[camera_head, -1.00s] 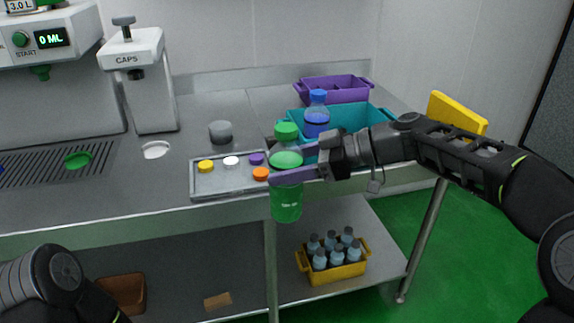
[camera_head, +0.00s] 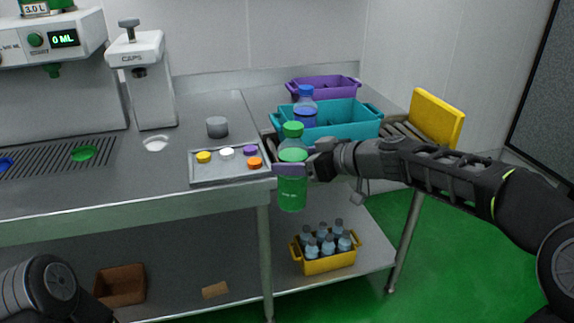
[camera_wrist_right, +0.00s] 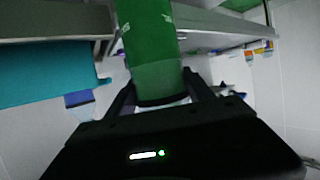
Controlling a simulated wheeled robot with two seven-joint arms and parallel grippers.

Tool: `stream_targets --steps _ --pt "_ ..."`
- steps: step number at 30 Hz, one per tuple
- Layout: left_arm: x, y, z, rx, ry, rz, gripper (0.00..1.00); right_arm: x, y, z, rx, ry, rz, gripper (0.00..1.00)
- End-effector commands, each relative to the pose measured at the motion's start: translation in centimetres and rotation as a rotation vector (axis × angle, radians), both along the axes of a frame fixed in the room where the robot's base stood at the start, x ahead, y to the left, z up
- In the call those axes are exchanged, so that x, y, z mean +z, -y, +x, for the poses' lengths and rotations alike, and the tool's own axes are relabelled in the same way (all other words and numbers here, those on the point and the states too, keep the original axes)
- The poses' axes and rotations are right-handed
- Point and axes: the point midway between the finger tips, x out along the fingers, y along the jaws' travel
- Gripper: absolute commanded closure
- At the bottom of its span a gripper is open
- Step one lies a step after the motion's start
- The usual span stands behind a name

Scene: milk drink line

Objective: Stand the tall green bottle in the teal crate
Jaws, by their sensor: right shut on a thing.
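The tall green bottle (camera_head: 292,190), with a green cap, is held upright in front of the table's edge in the head view. My right gripper (camera_head: 290,169) is shut around its middle. In the right wrist view the green bottle (camera_wrist_right: 152,55) stands between the fingers of the right gripper (camera_wrist_right: 160,95). The teal crate (camera_head: 345,121) stands on the table behind the gripper, and a bottle with a blue cap (camera_head: 305,108) stands at its left end. In the right wrist view the teal crate (camera_wrist_right: 45,72) shows at the left. My left gripper is out of view; only part of the left arm shows.
A grey tray (camera_head: 215,180) with several coloured caps lies left of the held bottle. A purple crate (camera_head: 322,86) stands behind the teal one. A yellow panel (camera_head: 437,118) stands at the table's right end. A yellow crate of bottles (camera_head: 328,262) sits on the lower shelf.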

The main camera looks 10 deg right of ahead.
Motion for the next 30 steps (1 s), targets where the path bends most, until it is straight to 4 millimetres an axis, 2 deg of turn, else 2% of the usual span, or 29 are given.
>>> stream_targets --steps 6,10,14,18,20,24,30 --pt "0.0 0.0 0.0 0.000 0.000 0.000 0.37 -3.0 2.9 2.5 -0.295 -0.029 -0.010 1.00" --pt "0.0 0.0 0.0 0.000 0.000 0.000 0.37 -5.5 5.6 2.9 -0.553 -0.044 -0.019 1.00" --pt "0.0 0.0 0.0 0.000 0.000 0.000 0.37 -6.9 8.1 1.6 -0.807 -0.024 -0.007 1.00" --pt "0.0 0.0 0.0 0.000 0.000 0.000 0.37 -8.2 10.1 -1.4 -1.014 -0.008 0.003 1.00" --pt "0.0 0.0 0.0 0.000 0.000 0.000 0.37 -8.7 10.4 -2.9 -1.070 -0.008 0.000 1.00" --pt "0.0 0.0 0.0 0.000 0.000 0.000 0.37 -9.3 9.3 -5.7 -1.104 -0.003 -0.004 1.00" --pt "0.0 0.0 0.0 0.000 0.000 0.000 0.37 -9.1 7.9 -6.1 -1.078 -0.003 -0.002 1.00"
